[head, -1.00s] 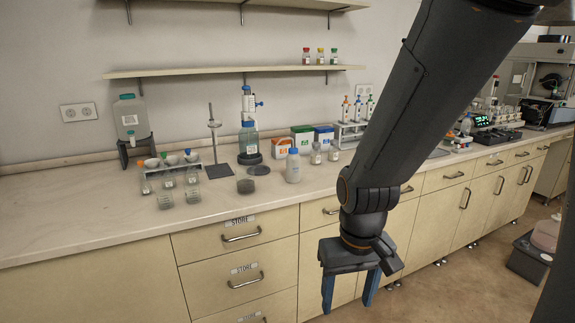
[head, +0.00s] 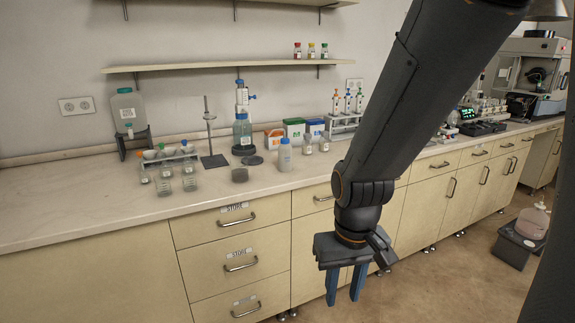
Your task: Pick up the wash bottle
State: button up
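A whitish plastic bottle with a blue cap (head: 285,155) stands upright near the middle of the counter (head: 80,207). No spout can be made out on it, so I cannot tell for sure that it is the wash bottle. A smaller, blurred bottle (head: 453,118) stands far right on the counter, partly lost behind my arm and equipment. My gripper (head: 345,296) hangs pointing down in front of the drawers, below and right of the blue-capped bottle and well apart from it. Its two blue fingers are apart with nothing between them.
A grey dish (head: 239,175) and a bottle with a dispenser (head: 242,132) stand left of the blue-capped bottle. Two small jars (head: 307,144) and reagent boxes (head: 294,128) stand right and behind. The counter's left front is clear. A tray with a container (head: 522,243) is on the floor.

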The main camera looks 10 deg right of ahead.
aim_at(285, 149)
jog(key=k, duration=1.1)
jog(key=z, duration=0.55)
jog(key=i, duration=0.6)
jog(key=z, duration=0.7)
jog(key=i, duration=0.7)
jog(key=u, duration=0.55)
jog(key=i, duration=0.55)
jog(key=u, duration=0.9)
jog(key=i, duration=0.3)
jog(key=u, duration=0.3)
